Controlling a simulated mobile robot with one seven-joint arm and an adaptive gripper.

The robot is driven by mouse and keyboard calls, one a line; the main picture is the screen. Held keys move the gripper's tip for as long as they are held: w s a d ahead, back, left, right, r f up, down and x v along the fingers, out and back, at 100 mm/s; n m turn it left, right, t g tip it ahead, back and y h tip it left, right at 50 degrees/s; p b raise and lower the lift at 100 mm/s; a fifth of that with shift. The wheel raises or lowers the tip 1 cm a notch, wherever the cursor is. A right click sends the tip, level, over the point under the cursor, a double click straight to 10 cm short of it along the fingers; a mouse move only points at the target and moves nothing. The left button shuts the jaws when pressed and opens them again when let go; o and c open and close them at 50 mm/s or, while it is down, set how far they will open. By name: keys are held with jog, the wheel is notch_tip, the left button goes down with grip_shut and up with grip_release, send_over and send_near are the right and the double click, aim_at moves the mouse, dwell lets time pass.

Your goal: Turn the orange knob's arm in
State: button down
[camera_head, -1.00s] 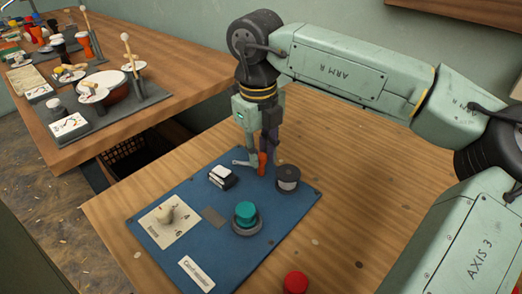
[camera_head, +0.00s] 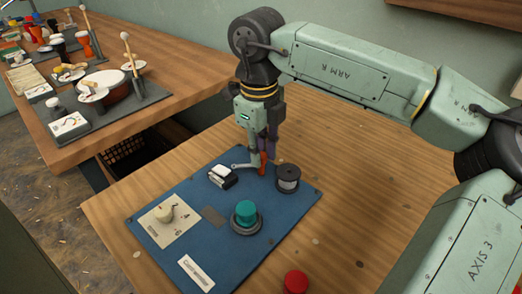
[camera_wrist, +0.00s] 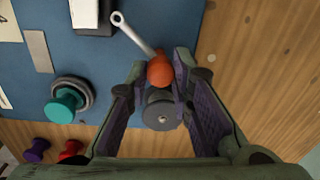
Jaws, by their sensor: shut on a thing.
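The orange knob (camera_head: 263,168) stands near the far edge of the blue panel (camera_head: 215,230). Its pale grey arm (camera_head: 244,166) points left in the head view. In the wrist view the orange knob (camera_wrist: 160,71) sits between my fingertips, and the arm (camera_wrist: 134,34) runs to the upper left, ending in a ring. My gripper (camera_head: 262,155) points down from above and is shut on the orange knob. In the wrist view my gripper (camera_wrist: 160,68) has a finger on each side of it. The fingers partly hide the knob in the head view.
A dark cylinder (camera_head: 288,178) stands close right of the knob. A black-and-white switch (camera_head: 222,176), a teal knob (camera_head: 246,213) and a cream knob (camera_head: 164,213) are on the panel. A red button (camera_head: 296,282) lies nearer. The wooden table's right side is clear.

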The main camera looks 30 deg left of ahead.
aim_at(263, 156)
jog(key=n, duration=1.2)
jog(key=shift+w+n, duration=0.1)
jog(key=shift+n, duration=0.3)
dwell(0.3)
jog(key=c, duration=1.4)
grip_release()
jog(key=r, duration=1.2)
jog(key=shift+d, duration=0.25)
